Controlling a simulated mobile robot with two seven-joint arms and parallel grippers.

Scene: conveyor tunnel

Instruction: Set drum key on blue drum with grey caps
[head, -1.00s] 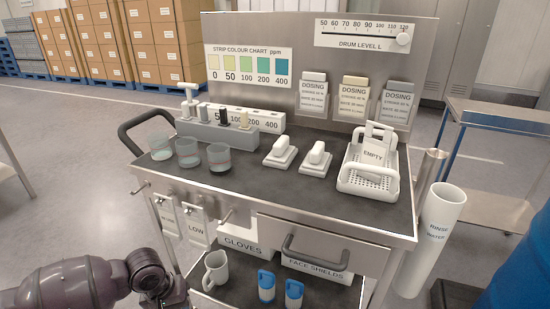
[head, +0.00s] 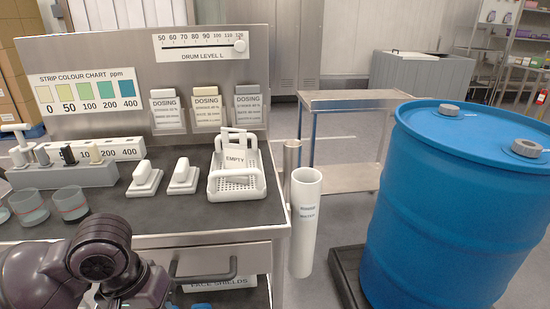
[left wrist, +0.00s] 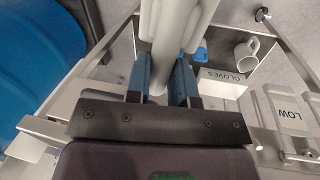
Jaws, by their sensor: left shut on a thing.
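The blue drum (head: 440,210) stands upright at the right of the head view, with two grey caps (head: 449,110) (head: 526,148) on its top. The drum also shows at the left edge of the left wrist view (left wrist: 30,70). My left gripper (left wrist: 163,82) is shut on a pale grey piece with a rounded shaft, likely the drum key (left wrist: 180,30). Its far end runs out of the top of that view. In the head view my left arm is at the lower left, with the gripper out of sight. My right gripper is not in view.
The steel cart (head: 215,220) holds a white basket (head: 237,190), beakers (head: 70,204) and white blocks (head: 146,181). A tall white rinse tube (head: 303,230) stands between cart and drum. A steel table (head: 350,100) is behind. The drum top is clear apart from its caps.

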